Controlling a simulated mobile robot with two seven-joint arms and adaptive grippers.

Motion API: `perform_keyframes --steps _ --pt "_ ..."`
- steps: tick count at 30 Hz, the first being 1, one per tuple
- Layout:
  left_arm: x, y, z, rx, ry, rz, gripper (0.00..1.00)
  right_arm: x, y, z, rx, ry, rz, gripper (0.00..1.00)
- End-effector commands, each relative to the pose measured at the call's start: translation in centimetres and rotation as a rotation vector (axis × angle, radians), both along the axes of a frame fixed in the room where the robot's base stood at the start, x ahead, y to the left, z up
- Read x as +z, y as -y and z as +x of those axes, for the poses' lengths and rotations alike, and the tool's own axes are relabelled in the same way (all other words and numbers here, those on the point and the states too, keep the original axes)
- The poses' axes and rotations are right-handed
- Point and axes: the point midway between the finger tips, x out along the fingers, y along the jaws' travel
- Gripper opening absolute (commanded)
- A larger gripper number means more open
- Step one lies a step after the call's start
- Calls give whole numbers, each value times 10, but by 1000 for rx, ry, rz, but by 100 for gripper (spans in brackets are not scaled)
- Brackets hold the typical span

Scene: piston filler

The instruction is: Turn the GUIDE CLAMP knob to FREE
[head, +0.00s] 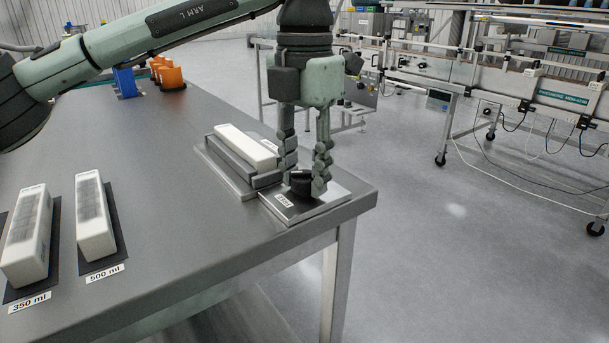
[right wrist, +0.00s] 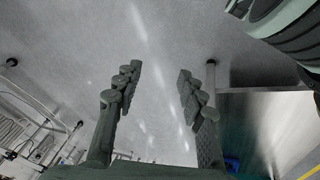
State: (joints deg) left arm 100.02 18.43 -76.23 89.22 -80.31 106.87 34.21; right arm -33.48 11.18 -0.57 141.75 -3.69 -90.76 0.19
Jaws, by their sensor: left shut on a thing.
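The guide clamp knob (head: 301,183) is a small black knob on a metal plate (head: 318,205) near the table's right corner. A small white label (head: 284,200) sits on the plate in front of it; its text is too small to read surely. My left gripper (head: 304,186) points straight down, with its fingers on both sides of the knob, shut on it. The fingers hide part of the knob, and I cannot tell which setting it points to. My right gripper (right wrist: 158,95) is open and empty in the right wrist view, with floor behind it.
A white block (head: 246,146) lies in a grey holder beside the plate. White blocks stand on pads labelled 350 ml (head: 27,240) and 500 ml (head: 95,218). Orange parts (head: 170,76) and a blue part (head: 125,82) stand at the back. The table's (head: 190,215) middle is clear.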

Motion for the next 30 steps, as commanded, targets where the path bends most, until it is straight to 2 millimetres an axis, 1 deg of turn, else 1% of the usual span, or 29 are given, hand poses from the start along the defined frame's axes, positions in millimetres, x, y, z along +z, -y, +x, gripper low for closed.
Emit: perform_keyframes --steps 1,3,9,15,22,30 --pt "-2 0 0 45 0 0 4 1 -2 2 5 15 2 40" --pt "-1 0 0 110 0 0 4 2 -11 15 28 71 20 40" --pt "-1 0 0 281 1 -1 4 9 -31 44 75 201 59 40" --pt "-1 0 0 412 1 -1 4 18 -46 64 109 299 89 40" --pt "0 1 0 504 1 -1 4 25 -58 76 131 366 111 40" --pt "0 1 0 542 0 0 4 29 -62 81 139 392 119 40"
